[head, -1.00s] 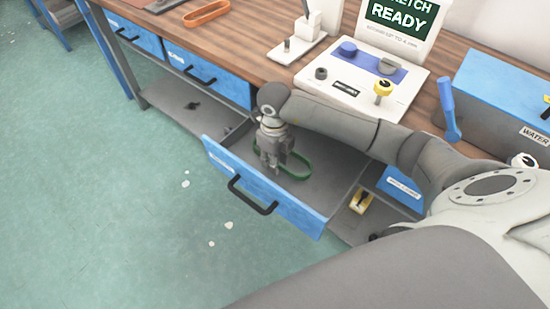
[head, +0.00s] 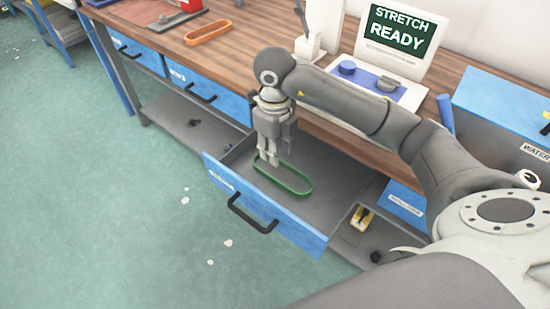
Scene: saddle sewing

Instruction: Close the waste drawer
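The waste drawer (head: 268,212) is pulled out from under the bench, with its blue front and black handle (head: 250,213) facing the floor area. A green oval ring (head: 299,188) lies on the drawer's grey bottom. My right gripper (head: 268,160) points down above the drawer, at the left end of the ring. Its fingers look close together, but whether they are shut is unclear at this size. Nothing shows held in it. My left gripper is not in view.
Two blue drawers in the bench (head: 205,98) to the left are shut. An orange ring (head: 208,32) and a "STRETCH READY" device (head: 398,38) stand on the bench top. A yellow object (head: 361,218) lies on the shelf right of the drawer. The floor in front is clear.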

